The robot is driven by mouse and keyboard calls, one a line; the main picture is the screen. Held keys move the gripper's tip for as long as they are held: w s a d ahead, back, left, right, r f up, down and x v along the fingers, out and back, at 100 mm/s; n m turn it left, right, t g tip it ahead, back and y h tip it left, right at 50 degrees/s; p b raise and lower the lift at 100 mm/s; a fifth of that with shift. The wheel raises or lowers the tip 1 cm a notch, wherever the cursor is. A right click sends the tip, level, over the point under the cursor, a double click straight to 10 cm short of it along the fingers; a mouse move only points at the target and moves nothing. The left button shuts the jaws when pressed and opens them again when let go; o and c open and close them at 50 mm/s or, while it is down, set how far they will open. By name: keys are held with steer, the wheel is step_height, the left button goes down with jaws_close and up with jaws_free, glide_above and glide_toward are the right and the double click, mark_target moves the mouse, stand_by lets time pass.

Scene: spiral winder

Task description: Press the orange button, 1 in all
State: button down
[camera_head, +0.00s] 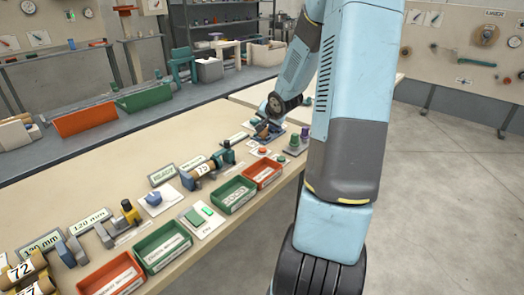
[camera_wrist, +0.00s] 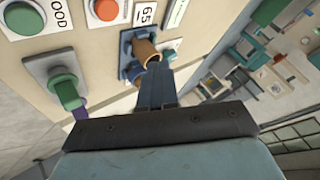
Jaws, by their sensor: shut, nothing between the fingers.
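An orange-red round button (camera_wrist: 107,8) on a pale plate is at the top of the wrist view, cut by the frame edge. In the head view an orange-red button (camera_head: 262,151) sits on a small plate on the bench. My gripper (camera_wrist: 156,72) is shut and empty in the wrist view. Its fingertips are in front of a brown cylinder (camera_wrist: 144,50) in a blue holder, to the lower right of the button. I cannot tell whether they touch the cylinder. In the head view the fingers are hard to make out.
A green button (camera_wrist: 21,16) and a green knob (camera_wrist: 66,92) lie left in the wrist view. On the bench (camera_head: 110,185) stand a green tray (camera_head: 235,207), an orange tray (camera_head: 250,181) and spool stands. Open floor (camera_head: 450,190) lies to the right.

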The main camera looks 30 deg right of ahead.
mark_target(264, 150)
steer(key=shift+f, duration=0.1)
stand_by(0.3)
steer(key=shift+f, duration=4.35)
steer(key=shift+f, duration=0.75)
steer(key=shift+r, duration=0.85)
steer(key=shift+r, duration=2.5)
steer(key=shift+r, duration=0.1)
